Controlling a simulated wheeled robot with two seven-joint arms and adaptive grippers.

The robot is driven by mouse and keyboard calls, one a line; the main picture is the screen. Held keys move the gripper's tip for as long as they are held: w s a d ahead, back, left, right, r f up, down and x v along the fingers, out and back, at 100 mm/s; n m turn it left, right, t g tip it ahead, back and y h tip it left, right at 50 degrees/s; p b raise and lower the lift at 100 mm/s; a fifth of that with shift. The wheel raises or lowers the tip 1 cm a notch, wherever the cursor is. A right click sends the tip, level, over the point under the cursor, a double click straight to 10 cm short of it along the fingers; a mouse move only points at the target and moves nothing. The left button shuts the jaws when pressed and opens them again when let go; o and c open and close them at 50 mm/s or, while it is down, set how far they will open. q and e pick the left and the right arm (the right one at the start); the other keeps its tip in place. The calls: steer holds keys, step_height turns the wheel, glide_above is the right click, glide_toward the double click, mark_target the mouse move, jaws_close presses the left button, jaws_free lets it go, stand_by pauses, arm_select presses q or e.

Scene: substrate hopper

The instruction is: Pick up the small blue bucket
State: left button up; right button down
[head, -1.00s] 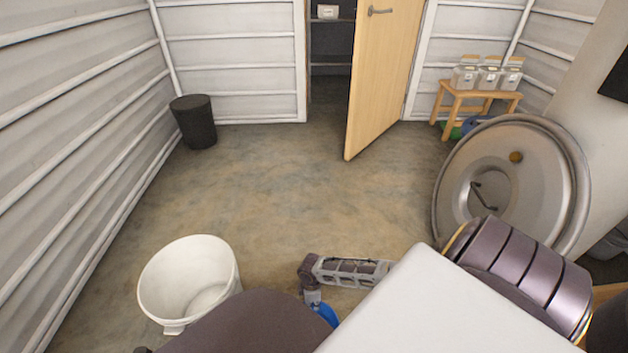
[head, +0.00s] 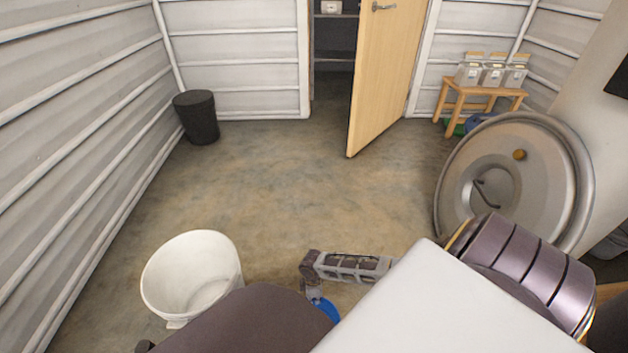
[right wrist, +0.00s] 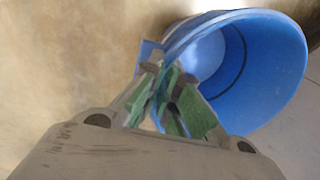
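The small blue bucket (head: 326,308) shows in the head view as a small blue patch, mostly hidden behind a dark rounded part of mine. In the right wrist view the bucket (right wrist: 262,75) is large, with its open mouth in view. My right gripper (head: 311,293) is at the bucket's rim. In the right wrist view its green-padded fingers (right wrist: 162,78) are close together, with the blue rim between their tips. They look shut on it. I cannot tell whether the bucket touches the floor. My left gripper is not in view.
A white bucket (head: 191,273) stands on the floor at the left. A dark bin (head: 197,118) stands by the left wall. A large round metal lid (head: 513,190) is at the right. A wooden stool (head: 480,92) holds several containers near the open door (head: 384,80). The middle floor is clear.

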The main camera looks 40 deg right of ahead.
steer(key=shift+r+p, duration=2.25)
steer(key=shift+r, duration=1.4)
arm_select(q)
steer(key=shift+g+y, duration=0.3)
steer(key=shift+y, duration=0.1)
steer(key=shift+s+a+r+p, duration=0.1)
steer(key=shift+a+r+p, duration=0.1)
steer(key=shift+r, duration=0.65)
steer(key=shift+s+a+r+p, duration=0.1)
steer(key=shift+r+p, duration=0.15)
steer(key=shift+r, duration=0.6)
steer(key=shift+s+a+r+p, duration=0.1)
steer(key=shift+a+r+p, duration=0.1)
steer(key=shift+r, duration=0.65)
arm_select(e)
steer(key=shift+r, duration=1.3)
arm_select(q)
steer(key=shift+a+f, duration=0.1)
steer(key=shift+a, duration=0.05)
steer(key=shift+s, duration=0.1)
